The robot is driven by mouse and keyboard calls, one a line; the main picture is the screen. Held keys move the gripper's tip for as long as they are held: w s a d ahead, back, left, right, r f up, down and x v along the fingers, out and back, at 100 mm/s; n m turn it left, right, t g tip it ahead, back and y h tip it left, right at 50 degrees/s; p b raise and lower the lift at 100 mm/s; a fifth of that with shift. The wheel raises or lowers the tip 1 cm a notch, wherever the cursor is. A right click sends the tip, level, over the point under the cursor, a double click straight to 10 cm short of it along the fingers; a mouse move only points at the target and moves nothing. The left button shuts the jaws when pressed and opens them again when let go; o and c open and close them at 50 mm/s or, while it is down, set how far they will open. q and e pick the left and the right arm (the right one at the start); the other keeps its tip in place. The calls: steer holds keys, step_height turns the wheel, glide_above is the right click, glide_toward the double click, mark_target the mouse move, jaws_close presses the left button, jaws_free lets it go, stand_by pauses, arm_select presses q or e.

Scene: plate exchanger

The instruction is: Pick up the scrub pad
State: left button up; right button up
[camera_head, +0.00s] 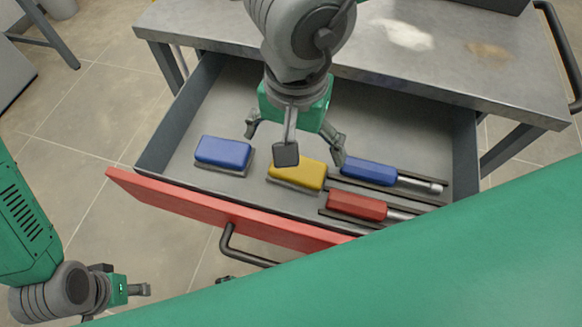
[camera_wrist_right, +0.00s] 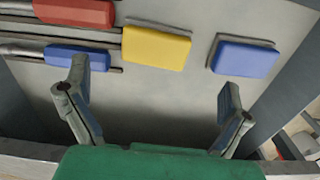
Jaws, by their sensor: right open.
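Two block-shaped pads with grey undersides lie in the open drawer (camera_head: 222,187): a blue pad (camera_head: 223,152) at the left and a yellow pad (camera_head: 297,174) in the middle. Both also show in the right wrist view, yellow (camera_wrist_right: 156,47) at the middle and blue (camera_wrist_right: 245,58) at the right. My right gripper (camera_head: 294,143) comes down from the top over the drawer, fingers spread and empty, above and behind the yellow pad. It partly covers that pad. Its fingers (camera_wrist_right: 155,80) show apart in the wrist view. My left gripper (camera_head: 138,290) is low at the left, outside the drawer; its finger gap is unclear.
A blue-handled tool (camera_head: 368,171) and a red-handled tool (camera_head: 357,204) lie in dark holders right of the yellow pad. The red drawer front (camera_head: 190,204) has a dark handle (camera_head: 240,251). A grey metal tabletop (camera_head: 450,60) stands behind, above the drawer.

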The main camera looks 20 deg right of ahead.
mark_target(298, 170)
steer(key=f, duration=0.1)
steer(key=d+f+b, duration=0.1)
steer(key=f, duration=0.1)
steer(key=shift+w+d+f, duration=0.1)
steer(key=shift+w+f, duration=0.05)
steer(key=shift+d+f, duration=0.2)
steer(key=shift+f, duration=0.1)
steer(key=f+b, duration=0.2)
steer(key=a+f+b, duration=0.1)
steer(key=f+b, duration=0.1)
steer(key=f, duration=0.1)
steer(key=shift+a, duration=0.15)
steer(key=shift+d, duration=0.4)
steer(key=shift+c, duration=0.5)
steer(key=shift+d, duration=0.1)
steer(key=c, duration=1)
arm_select(q)
steer(key=f, duration=0.5)
steer(key=shift+w+d+f, duration=0.1)
steer(key=shift+d, duration=0.3)
arm_select(e)
steer(key=shift+a, duration=0.2)
